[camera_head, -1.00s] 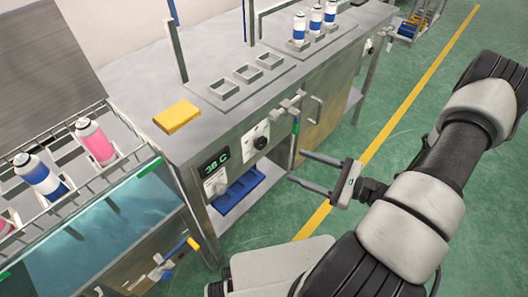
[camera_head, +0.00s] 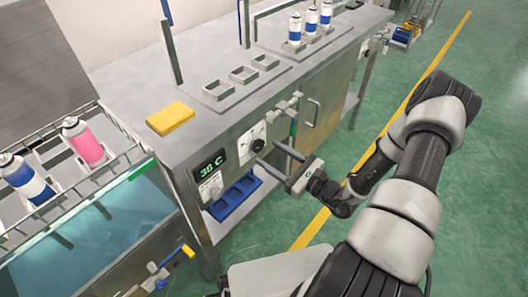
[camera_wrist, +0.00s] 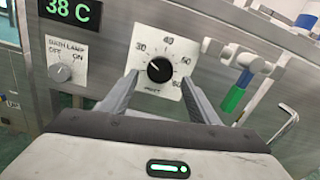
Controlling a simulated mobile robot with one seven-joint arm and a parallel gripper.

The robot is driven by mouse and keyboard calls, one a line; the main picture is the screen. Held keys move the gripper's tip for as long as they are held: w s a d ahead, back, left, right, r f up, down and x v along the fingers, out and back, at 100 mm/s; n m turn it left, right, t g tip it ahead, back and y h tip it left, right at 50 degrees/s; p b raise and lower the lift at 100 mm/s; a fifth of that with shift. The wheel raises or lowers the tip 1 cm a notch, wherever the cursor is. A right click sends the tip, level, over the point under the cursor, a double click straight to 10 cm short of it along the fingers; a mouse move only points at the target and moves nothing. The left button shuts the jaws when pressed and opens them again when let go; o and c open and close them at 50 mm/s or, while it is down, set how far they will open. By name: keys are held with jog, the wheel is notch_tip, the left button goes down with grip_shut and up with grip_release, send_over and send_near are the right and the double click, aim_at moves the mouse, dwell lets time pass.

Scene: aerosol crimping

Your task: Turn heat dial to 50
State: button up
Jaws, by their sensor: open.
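The dial also shows on the machine's front in the head view (camera_head: 257,145). My gripper (camera_wrist: 155,85) is open, with one finger on each side of the dial's plate and the knob between them in the picture. In the head view my gripper (camera_head: 268,153) points at the panel just by the dial. I cannot tell whether the fingers touch it.
A display (camera_wrist: 70,11) reads 38 C, left of the dial. A bath lamp switch (camera_wrist: 62,73) sits below it. A blue tray (camera_head: 233,198) lies below the panel.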

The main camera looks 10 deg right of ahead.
aim_at(260, 148)
jog(key=shift+x, duration=1.8)
jog(key=c, duration=1)
jog(key=shift+c, duration=0.2)
jog(key=shift+m, duration=0.3)
